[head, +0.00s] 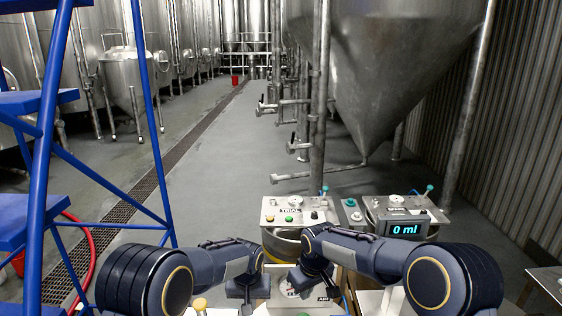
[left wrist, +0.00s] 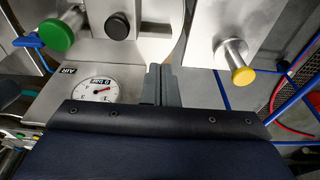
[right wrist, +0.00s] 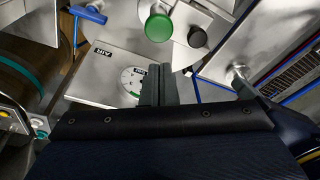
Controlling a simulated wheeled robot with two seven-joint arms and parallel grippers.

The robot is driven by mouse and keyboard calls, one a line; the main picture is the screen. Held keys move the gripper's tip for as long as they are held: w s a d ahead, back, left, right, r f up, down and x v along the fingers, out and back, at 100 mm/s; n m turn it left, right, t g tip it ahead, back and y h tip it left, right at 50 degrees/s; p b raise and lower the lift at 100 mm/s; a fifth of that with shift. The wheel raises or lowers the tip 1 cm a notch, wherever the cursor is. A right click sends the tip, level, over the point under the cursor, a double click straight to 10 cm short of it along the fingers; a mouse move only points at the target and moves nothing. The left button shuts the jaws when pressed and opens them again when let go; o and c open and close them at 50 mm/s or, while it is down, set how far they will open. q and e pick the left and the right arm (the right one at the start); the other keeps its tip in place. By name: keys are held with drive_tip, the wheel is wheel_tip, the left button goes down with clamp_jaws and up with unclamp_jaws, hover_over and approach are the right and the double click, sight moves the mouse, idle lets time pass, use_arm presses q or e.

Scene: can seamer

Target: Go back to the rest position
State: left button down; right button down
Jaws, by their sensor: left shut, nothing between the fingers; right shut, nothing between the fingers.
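My left gripper (head: 246,291) hangs at the front of the can seamer, left of centre in the head view. In the left wrist view its fingers (left wrist: 160,86) are together and empty. My right gripper (head: 308,278) is just to its right, over the air gauge plate. In the right wrist view its fingers (right wrist: 157,86) are together and empty, partly covering the gauge (right wrist: 132,82). A display (head: 405,229) reads 0 ml.
In the left wrist view are a green knob (left wrist: 58,36), a black knob (left wrist: 117,25), a yellow knob (left wrist: 237,62) and the pressure gauge (left wrist: 96,90). A blue ladder frame (head: 48,150) stands at the left. A steel tank (head: 385,65) rises behind. The floor between is open.

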drive_tip(key=shift+r, duration=0.1)
